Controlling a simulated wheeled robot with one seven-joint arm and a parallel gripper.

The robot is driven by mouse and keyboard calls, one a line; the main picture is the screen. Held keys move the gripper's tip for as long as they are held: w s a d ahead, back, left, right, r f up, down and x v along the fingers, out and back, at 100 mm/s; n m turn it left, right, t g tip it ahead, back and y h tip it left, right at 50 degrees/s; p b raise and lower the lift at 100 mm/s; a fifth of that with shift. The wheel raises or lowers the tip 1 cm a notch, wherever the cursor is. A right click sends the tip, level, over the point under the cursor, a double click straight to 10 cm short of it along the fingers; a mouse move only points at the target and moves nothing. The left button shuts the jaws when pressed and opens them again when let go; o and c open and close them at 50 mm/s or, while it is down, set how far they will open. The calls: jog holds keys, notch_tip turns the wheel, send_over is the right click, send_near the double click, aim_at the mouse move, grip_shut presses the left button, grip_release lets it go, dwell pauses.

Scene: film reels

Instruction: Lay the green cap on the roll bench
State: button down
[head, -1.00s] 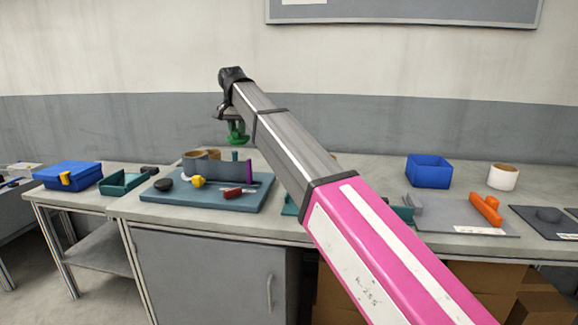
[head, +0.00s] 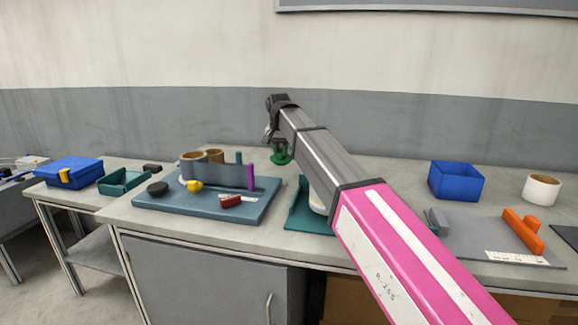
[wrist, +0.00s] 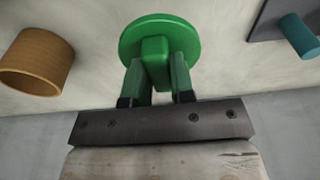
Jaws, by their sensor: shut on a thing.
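My gripper (head: 277,141) is shut on the green cap (head: 281,158), a round disc with a block-shaped grip on it. In the wrist view the cap (wrist: 158,22) sits at the tips of my gripper (wrist: 157,82), disc side away from the jaws. The cap is low over a bare part of the long grey bench (head: 340,163), near its back edge; I cannot tell whether it touches. My arm hides part of the bench to the right of the cap.
A blue-grey board (head: 170,207) left of the cap carries rolls, a teal peg (head: 239,157), a purple peg (head: 251,176) and small parts. A brown roll (wrist: 38,60) stands near the cap. A blue bin (head: 456,181) and white roll (head: 541,189) stand at right.

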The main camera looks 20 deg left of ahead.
aim_at(288, 157)
jog(key=shift+w+d+f, duration=0.35)
jog(key=shift+d+f, duration=0.15)
jog(key=shift+d, duration=0.15)
jog(key=shift+w+d+f, duration=0.35)
jog(key=shift+d+f, duration=0.15)
jog(key=shift+d, duration=0.1)
jog(key=shift+f, duration=1.9)
jog(key=shift+f, duration=0.1)
jog(key=c, duration=1)
grip_release()
jog(key=r, duration=0.4)
jog(key=s+r, duration=0.1)
jog(key=r, duration=0.7)
jog(key=shift+s+d, duration=0.1)
jog(key=shift+s, duration=0.3)
